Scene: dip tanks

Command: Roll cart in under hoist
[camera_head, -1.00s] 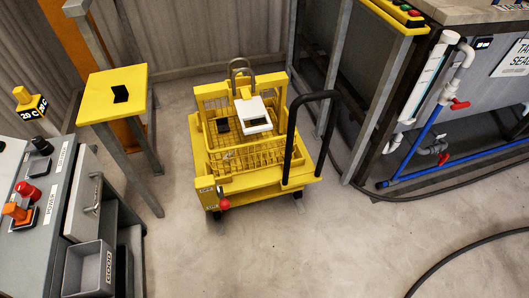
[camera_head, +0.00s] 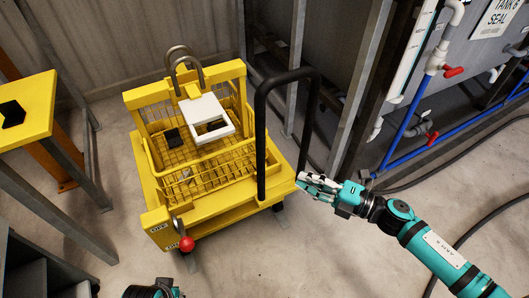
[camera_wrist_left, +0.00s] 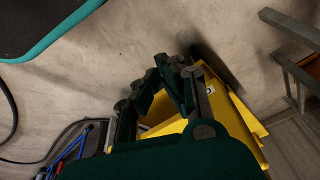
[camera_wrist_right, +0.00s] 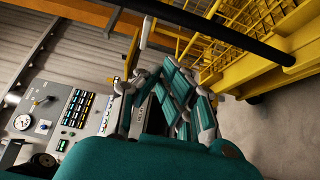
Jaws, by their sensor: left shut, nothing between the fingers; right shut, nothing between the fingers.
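The yellow cart (camera_head: 215,207) stands on the concrete floor at centre-left of the head view, with a yellow wire basket (camera_head: 215,165) on it. Its black push handle (camera_head: 261,140) rises at its right end. A red knob (camera_head: 187,244) sits at its front corner. My right gripper (camera_head: 306,184) is shut and empty, just right of the handle's lower part; I cannot tell if it touches. The cart also shows in the right wrist view (camera_wrist_right: 242,81). My left gripper (camera_wrist_left: 180,65) is shut and empty, with yellow cart parts behind it. The hoist cannot be made out.
A yellow-topped stand (camera_head: 28,112) is at the left. A grey tank with blue and white pipes (camera_head: 412,122) is at the right behind a steel post (camera_head: 358,80). A black hose (camera_head: 480,222) crosses the floor. The floor in front of the cart is clear.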

